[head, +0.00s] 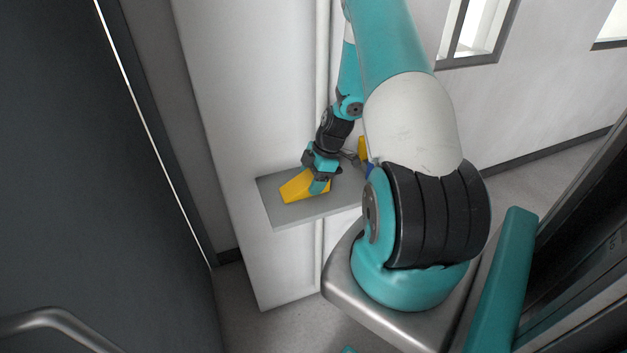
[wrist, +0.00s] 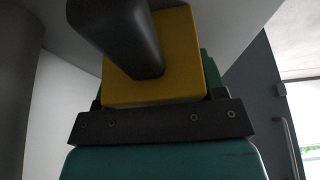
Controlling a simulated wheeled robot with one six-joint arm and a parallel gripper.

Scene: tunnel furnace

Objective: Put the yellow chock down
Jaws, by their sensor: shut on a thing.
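The yellow chock (head: 298,187) is a wedge-like block at the grey wall shelf (head: 285,215) in the head view. My gripper (head: 319,184) is shut on the chock at its right part. The chock looks to be at the shelf's surface, but I cannot tell whether it rests on it or hangs just above. In the wrist view the chock (wrist: 185,60) fills the upper middle, with a dark finger (wrist: 135,45) across it.
Another yellow and blue item (head: 363,150) is partly hidden behind my arm at the shelf's right. A pale pipe (head: 322,80) runs up the wall behind. A dark door (head: 90,150) stands on the left. The shelf's front left corner is bare.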

